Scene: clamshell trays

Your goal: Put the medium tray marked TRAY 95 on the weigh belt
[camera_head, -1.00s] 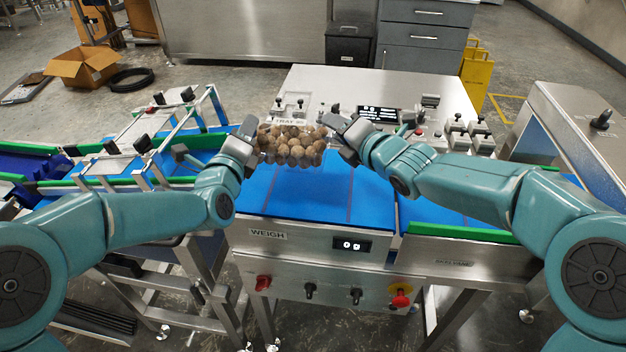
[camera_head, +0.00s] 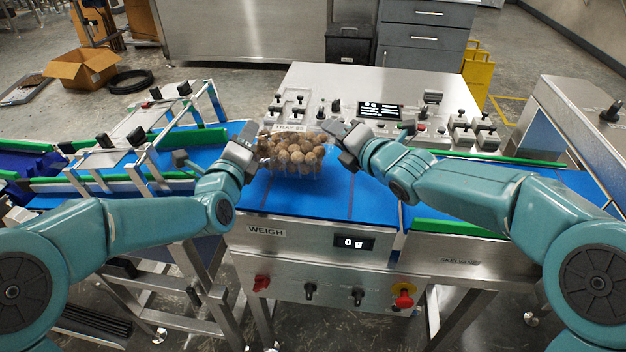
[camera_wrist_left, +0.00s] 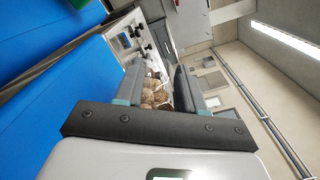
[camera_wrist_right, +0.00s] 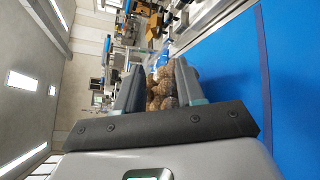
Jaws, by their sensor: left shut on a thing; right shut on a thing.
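A clear clamshell tray (camera_head: 294,158) full of round brown items is held between my two grippers, over the blue weigh belt (camera_head: 318,202). A label on its far edge reads like TRAY 95, though the digits are small. My left gripper (camera_head: 254,150) is shut on the tray's left end. My right gripper (camera_head: 336,142) is shut on its right end. Both wrist views show the brown contents between the fingers, in the left (camera_wrist_left: 158,88) and in the right (camera_wrist_right: 164,88). I cannot tell whether the tray's underside touches the belt. The weigh display (camera_head: 354,243) reads 0 g.
A control panel with knobs and a screen (camera_head: 380,111) stands behind the belt. An infeed conveyor with metal guide frames (camera_head: 130,140) is at the left. Green rails (camera_head: 460,229) edge the belt at the right. The belt's front and right parts are bare.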

